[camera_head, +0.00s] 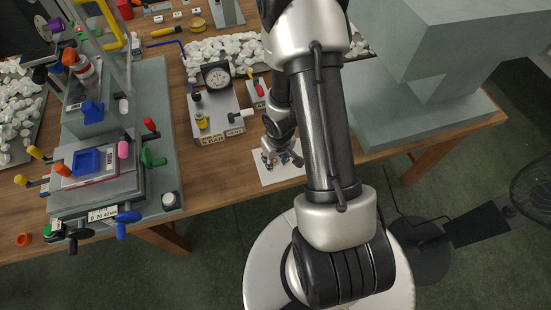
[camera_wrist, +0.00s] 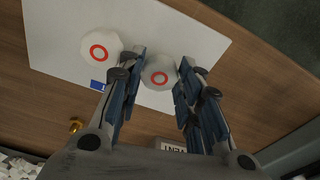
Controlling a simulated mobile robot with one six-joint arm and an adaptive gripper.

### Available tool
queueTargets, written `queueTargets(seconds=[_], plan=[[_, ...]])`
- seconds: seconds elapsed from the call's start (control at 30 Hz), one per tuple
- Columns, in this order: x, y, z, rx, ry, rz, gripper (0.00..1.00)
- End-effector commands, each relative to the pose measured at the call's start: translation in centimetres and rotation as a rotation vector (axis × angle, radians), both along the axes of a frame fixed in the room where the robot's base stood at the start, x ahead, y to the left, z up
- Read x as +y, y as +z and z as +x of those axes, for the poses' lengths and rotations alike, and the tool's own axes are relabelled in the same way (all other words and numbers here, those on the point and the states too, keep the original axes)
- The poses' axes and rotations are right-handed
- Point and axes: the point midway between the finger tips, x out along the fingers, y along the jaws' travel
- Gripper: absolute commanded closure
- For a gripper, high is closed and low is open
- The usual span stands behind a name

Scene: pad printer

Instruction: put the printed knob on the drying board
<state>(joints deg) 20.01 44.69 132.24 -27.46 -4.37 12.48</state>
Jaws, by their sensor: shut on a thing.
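My gripper (camera_head: 280,160) is low over the white drying board (camera_head: 268,179) at the front edge of the table. In the wrist view, my gripper (camera_wrist: 159,76) is shut on a pale knob (camera_wrist: 158,64) with a red ring printed on its face. The held knob is over the drying board (camera_wrist: 55,22), near its edge; I cannot tell whether it touches the board. Another pale knob (camera_wrist: 98,43) with a red ring lies on the board, left of the held one and close to the left finger. A small blue mark (camera_wrist: 97,85) shows on the board's edge.
A gauge block with a dial (camera_head: 217,77) stands behind the board. The pad printer with coloured handles (camera_head: 87,161) is at the left, with a knob (camera_head: 170,201) at its plate's corner. A large grey machine (camera_head: 430,100) stands at the right. White pieces (camera_head: 225,47) lie at the back.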

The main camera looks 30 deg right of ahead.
Motion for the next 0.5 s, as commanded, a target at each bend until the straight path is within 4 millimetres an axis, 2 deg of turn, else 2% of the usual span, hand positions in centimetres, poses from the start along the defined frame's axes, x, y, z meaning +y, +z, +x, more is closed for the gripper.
queueTargets(seconds=[0.03,0.07,0.17,0.5], plan=[[0.01,-0.34,-0.02,0.000,0.000,0.000,0.81],[0.01,-0.22,-0.01,0.000,0.000,0.000,0.65],[0.01,-0.17,-0.02,0.000,0.000,0.000,0.59],[0.01,0.00,-0.01,0.000,0.000,0.000,0.59]])
